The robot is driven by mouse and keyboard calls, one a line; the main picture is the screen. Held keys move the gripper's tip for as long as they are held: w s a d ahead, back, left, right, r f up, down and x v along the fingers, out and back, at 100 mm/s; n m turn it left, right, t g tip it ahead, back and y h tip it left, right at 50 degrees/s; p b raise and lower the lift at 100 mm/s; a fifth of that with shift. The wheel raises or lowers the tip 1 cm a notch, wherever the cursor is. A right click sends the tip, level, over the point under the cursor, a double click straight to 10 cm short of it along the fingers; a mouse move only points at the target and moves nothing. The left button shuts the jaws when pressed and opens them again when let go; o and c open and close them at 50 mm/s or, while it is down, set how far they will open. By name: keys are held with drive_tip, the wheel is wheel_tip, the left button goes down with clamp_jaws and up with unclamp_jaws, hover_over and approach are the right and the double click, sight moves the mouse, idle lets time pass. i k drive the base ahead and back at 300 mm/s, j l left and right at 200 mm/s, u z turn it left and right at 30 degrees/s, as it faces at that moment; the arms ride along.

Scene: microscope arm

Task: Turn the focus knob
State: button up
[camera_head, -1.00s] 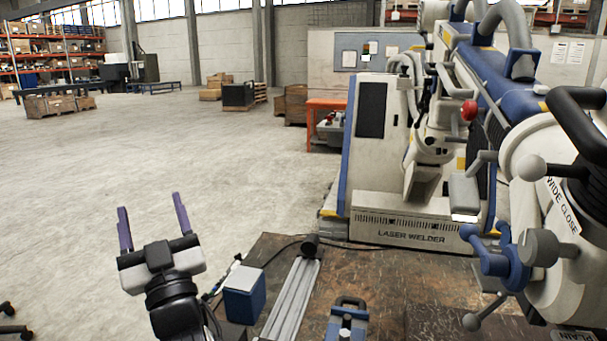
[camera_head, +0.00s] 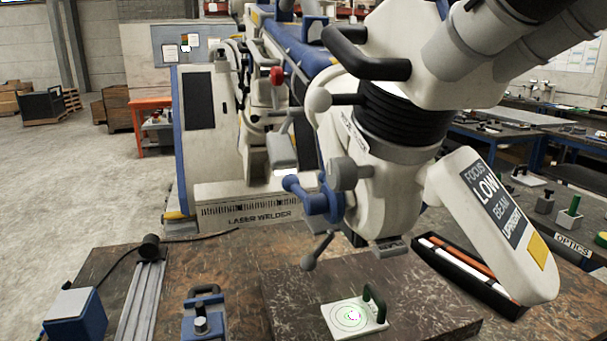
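The white microscope head (camera_head: 385,190) with a black ribbed collar stands over the bench at the centre right. On its left side are a grey round knob (camera_head: 347,174), a blue lobed knob (camera_head: 314,200) and a black-stemmed lever with a grey ball (camera_head: 318,98). A thin rod with a ball end (camera_head: 308,262) hangs lower down. A white arm at the right carries a label plate (camera_head: 495,203) reading FOCUS, LOW, BEAM, UPRIGHT. I cannot tell which knob is the focus knob. My gripper is not in view.
A blue clamp (camera_head: 203,318), metal rail (camera_head: 140,300) and blue box (camera_head: 75,315) are at left. A laser welder (camera_head: 245,200) stands behind.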

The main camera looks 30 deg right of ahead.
sight(343, 173)
drive_tip(key=k+j+z, duration=0.15)
drive_tip(key=z, duration=1.35)
drive_tip(key=u, duration=0.6)
drive_tip(key=k+j+z, duration=0.2)
drive_tip(key=i, duration=0.4)
